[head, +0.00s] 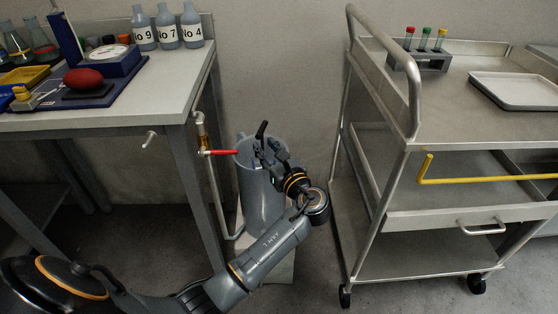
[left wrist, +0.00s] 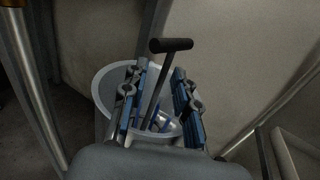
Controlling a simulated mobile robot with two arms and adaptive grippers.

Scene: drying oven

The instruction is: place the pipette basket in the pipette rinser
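The pipette rinser (head: 262,195) is a tall grey cylinder standing between the bench and the cart. In the left wrist view its round rim (left wrist: 103,92) shows below my gripper. The pipette basket's black T-shaped handle (left wrist: 170,45) stands up on a thin rod that runs down into the rinser. Blue and pale parts (left wrist: 158,122) show inside the rinser; the basket's body is mostly hidden. My left gripper (left wrist: 160,85) is open over the rinser, with one finger on each side of the rod. In the head view the left gripper (head: 270,153) is at the rinser's mouth.
A bench (head: 110,122) with bottles, a scale and flasks stands at the left. A pipe with a red valve handle (head: 221,152) runs close beside the rinser. A metal cart (head: 440,218) with a test tube rack (head: 420,61) and a white tray (head: 515,90) stands at the right.

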